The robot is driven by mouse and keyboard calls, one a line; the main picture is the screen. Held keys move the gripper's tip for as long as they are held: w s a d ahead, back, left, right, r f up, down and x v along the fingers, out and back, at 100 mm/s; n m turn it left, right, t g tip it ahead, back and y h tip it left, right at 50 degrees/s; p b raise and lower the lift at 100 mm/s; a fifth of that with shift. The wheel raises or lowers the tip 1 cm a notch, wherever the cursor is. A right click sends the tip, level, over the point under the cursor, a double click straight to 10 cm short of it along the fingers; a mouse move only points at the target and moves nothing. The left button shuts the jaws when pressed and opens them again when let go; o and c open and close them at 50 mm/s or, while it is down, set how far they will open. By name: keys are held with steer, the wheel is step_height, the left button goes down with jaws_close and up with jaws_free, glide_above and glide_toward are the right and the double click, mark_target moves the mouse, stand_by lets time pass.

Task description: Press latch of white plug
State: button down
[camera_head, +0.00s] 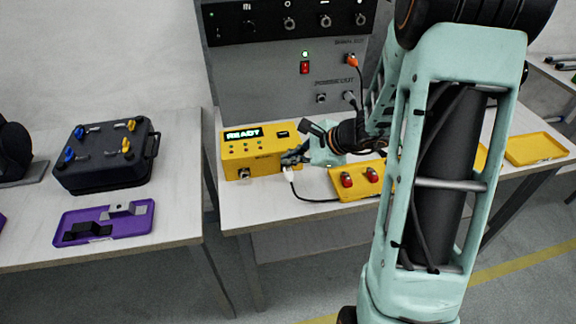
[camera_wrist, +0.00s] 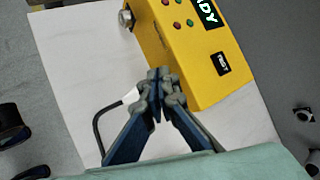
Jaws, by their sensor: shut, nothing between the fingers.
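The white plug (camera_head: 288,175) is at the right end of the front of the yellow box (camera_head: 265,160), with a black cable trailing from it. In the wrist view only a small white part of the plug (camera_wrist: 131,96) shows, beside my left finger. My gripper (camera_head: 291,158) is shut and empty, with its fingertips just above the plug and close to the box. In the wrist view the gripper (camera_wrist: 160,76) is by the edge of the yellow box (camera_wrist: 190,50). The fingers hide the latch and the plug's front, so I cannot tell whether they touch it.
The box's display (camera_head: 243,134) reads READY. A metal connector (camera_head: 243,174) sits at the box's front left. A grey panel (camera_head: 285,80) stands behind. The white table (camera_head: 245,205) is clear at the front left.

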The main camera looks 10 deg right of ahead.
mark_target(290, 169)
steer(key=shift+r+p, duration=1.8)
steer(key=shift+r, duration=0.75)
